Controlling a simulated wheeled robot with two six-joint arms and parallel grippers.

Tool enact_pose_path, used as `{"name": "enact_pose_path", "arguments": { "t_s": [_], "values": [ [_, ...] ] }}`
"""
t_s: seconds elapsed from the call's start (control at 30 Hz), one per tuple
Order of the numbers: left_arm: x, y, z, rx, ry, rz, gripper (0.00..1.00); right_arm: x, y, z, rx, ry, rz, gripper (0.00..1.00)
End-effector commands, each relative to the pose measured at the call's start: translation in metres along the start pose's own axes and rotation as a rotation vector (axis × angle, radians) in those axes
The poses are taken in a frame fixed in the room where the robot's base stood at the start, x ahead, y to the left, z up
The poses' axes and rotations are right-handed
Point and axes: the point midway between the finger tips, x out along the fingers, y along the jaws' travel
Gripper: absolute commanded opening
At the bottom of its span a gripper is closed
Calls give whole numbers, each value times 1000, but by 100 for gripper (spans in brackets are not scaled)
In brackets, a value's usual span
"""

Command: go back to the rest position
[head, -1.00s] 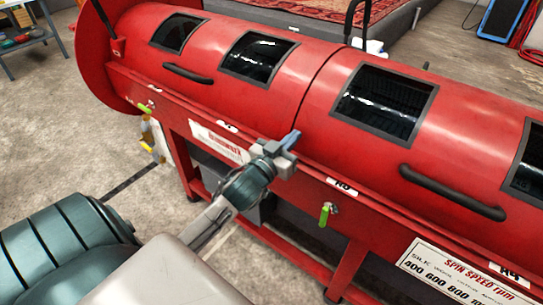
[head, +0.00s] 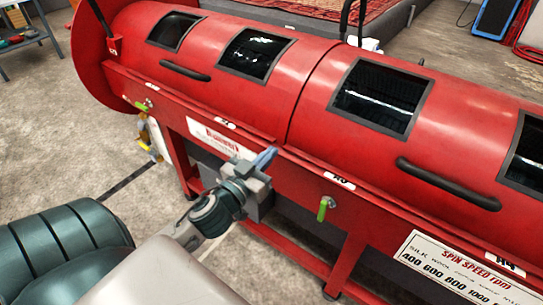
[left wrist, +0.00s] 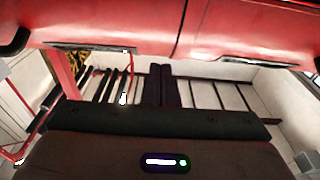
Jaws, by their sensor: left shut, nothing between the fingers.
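My left gripper (head: 264,160) is in the middle of the head view. Its fingers are together and hold nothing. It is in front of the front rail of a long red drum machine (head: 290,90), and I cannot tell how close it is. The red machine also shows along the top of the left wrist view (left wrist: 150,30). My right gripper is in neither view.
The machine has dark windows and black handles (head: 448,184). A green-handled valve (head: 323,208) hangs under its rail. A spin speed sign (head: 465,272) is at lower right. A blue-grey table (head: 28,40) stands at upper left. Open concrete floor (head: 60,130) lies left of the machine.

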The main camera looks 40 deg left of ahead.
Motion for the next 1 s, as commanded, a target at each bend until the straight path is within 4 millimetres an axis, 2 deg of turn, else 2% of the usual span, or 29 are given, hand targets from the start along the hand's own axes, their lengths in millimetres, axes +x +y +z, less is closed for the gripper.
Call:
{"name": "enact_pose_path", "arguments": {
  "t_s": [0.27,0.37,0.43,0.57,0.6,0.7,0.8,1.0],
  "values": [
    [-4,0,1,-1,-2,-3,0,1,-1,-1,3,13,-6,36],
    [-9,-3,11,-2,-45,-40,0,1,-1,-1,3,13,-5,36],
    [-18,-8,30,-4,-124,-97,0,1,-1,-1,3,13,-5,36],
    [-56,-9,85,9,-395,-200,0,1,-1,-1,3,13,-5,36],
    [-70,-5,103,13,-489,-211,0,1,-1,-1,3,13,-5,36],
    [-104,9,136,26,-694,-196,0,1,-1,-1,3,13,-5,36],
    [-135,27,160,35,-864,-143,0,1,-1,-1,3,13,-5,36],
    [-192,68,188,39,-1126,27,0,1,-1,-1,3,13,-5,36]
  ]
}}
